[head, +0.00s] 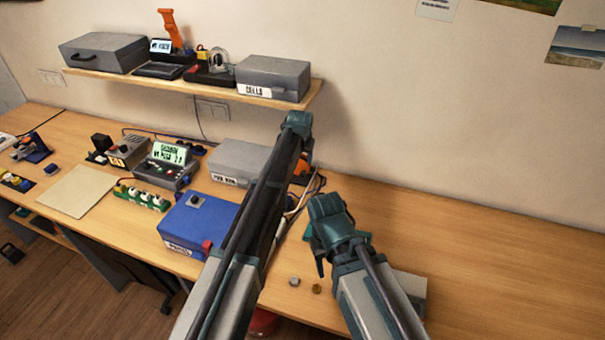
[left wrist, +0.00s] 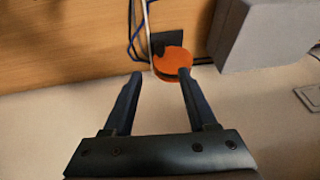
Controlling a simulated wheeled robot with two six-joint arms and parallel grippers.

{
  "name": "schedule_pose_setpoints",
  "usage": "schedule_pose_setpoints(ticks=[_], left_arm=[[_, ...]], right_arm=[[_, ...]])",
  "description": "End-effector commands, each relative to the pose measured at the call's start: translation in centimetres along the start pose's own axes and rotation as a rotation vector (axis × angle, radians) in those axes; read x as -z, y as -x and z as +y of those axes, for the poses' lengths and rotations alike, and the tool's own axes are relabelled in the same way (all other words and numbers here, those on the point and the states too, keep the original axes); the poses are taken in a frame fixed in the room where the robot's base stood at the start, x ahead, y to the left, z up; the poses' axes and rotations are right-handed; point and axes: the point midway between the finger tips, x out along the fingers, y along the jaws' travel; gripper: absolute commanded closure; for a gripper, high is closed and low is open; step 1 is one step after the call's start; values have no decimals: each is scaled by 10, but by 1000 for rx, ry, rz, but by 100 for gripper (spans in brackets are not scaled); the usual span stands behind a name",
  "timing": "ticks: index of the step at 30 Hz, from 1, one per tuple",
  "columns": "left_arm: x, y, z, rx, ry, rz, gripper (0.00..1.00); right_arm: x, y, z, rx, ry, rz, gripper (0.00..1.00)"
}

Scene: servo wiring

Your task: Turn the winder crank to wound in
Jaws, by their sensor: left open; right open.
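The winder shows in the left wrist view as an orange disc (left wrist: 172,63) with a dark part beside it. In the head view a bit of its orange body (head: 303,166) shows behind my left arm, mostly hidden. I cannot make out the crank handle clearly. My left gripper (left wrist: 160,74) is open, its fingertips on either side of the disc's near edge; I cannot tell if they touch it. It also shows in the head view (head: 298,124) near the wall. My right gripper (head: 319,262) is open and empty above the bench, nearer the front.
A grey box (head: 240,158) stands left of the winder, a blue box (head: 200,222) in front of it. Blue and white cables (left wrist: 135,42) run by the winder. Two small pieces (head: 294,282) lie near the front edge. The bench on the right (head: 480,255) is clear.

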Motion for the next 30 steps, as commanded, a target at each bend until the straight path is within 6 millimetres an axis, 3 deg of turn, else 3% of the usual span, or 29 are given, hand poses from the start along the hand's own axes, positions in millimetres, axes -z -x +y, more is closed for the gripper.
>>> schedule_pose_setpoints(ticks=[14, 30], left_arm=[[-1, -13, 0, 0, -31, 0, 42], [-1, -89, 1, 0, -30, 0, 42]], right_arm=[[1, -12, -1, 0, 2, 0, 50], [5, -81, -8, -2, 8, 0, 50]])
